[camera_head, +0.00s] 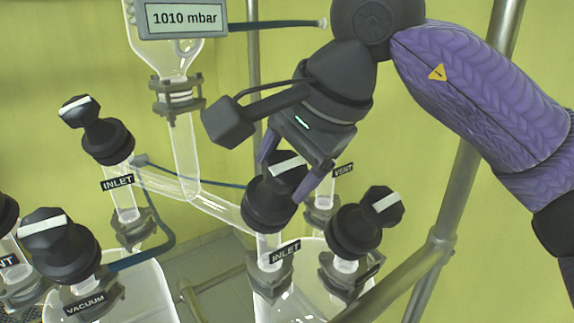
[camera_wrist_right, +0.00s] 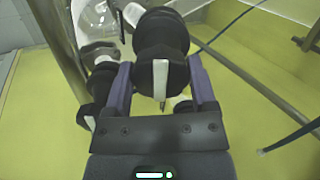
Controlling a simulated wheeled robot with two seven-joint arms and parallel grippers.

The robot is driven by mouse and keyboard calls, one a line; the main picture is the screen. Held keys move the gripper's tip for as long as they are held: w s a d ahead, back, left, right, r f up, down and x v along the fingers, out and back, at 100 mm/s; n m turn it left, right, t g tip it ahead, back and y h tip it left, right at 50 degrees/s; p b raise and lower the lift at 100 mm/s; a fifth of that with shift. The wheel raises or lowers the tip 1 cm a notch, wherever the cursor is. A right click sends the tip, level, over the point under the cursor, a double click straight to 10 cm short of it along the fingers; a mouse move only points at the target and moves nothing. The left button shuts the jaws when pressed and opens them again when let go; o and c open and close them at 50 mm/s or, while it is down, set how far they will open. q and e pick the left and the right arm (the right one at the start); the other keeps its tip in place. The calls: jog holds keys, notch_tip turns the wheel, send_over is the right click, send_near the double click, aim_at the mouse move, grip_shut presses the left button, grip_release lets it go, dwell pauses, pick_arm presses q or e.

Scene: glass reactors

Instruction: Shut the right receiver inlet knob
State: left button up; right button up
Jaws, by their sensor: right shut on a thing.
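The right receiver inlet knob (camera_head: 268,205) is black with a white bar on its cap, above a glass neck labelled INLET (camera_head: 285,252). My right gripper (camera_head: 289,172) comes down from above, and its purple fingers are shut on this knob, one on each side. In the right wrist view the inlet knob (camera_wrist_right: 161,70) sits between the fingertips of my right gripper (camera_wrist_right: 160,78), its white bar pointing along the picture's vertical. In the head view the bar runs nearly level, slightly tilted. The fingers partly hide the knob. My left gripper is not in view.
Another INLET knob (camera_head: 107,140) stands at left, a VACUUM knob (camera_head: 60,248) at lower left. A black knob (camera_head: 362,225) stands close on the right, and the VENT label (camera_head: 343,170) is behind. A metal rail (camera_head: 400,270) crosses the lower right. A display reads 1010 mbar (camera_head: 185,18).

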jog(key=o, duration=1.2)
jog(key=shift+c, duration=0.2)
jog(key=v, duration=1)
